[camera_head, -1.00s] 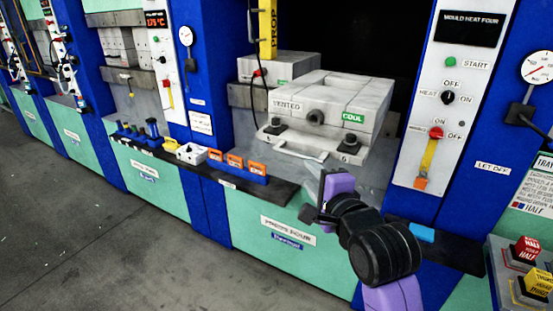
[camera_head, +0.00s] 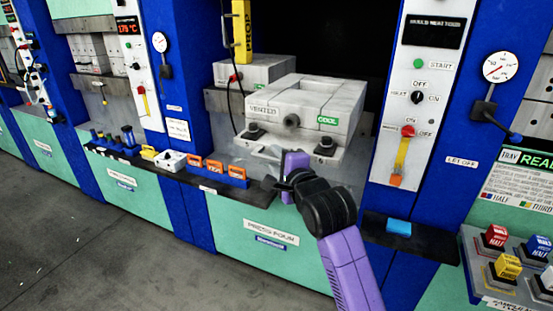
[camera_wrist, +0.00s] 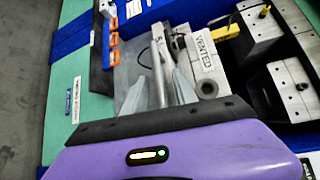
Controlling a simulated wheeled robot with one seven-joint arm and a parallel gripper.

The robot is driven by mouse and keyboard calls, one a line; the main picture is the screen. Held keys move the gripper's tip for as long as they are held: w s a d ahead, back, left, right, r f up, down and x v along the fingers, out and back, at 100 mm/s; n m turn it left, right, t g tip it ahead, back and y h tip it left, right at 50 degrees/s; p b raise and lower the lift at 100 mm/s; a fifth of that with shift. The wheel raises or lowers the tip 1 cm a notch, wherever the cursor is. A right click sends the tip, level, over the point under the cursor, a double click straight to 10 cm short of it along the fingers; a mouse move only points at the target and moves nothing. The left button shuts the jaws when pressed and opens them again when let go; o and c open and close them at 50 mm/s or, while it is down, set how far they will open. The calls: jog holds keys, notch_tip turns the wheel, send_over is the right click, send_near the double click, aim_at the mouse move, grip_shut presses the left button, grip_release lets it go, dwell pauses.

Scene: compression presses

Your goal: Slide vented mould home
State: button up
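The vented mould (camera_head: 303,97) is a pale grey block with a VENTED label and a green COOL tag. It sits on the bed of press four, its front part sticking out of the dark opening. A pale handle bar (camera_head: 262,153) runs along its low front edge; it also shows in the wrist view (camera_wrist: 157,62). My gripper (camera_wrist: 161,78) is just in front of the mould, its grey fingers apart with the bar showing between them. I cannot tell whether they touch it.
A grey block (camera_head: 253,70) and a yellow PROP (camera_head: 242,30) are at the back left. Orange pieces in a blue holder (camera_head: 227,176) lie on the front ledge to the left. The control panel (camera_head: 417,100) stands to the right.

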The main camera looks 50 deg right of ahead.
grip_shut()
dwell(1.4)
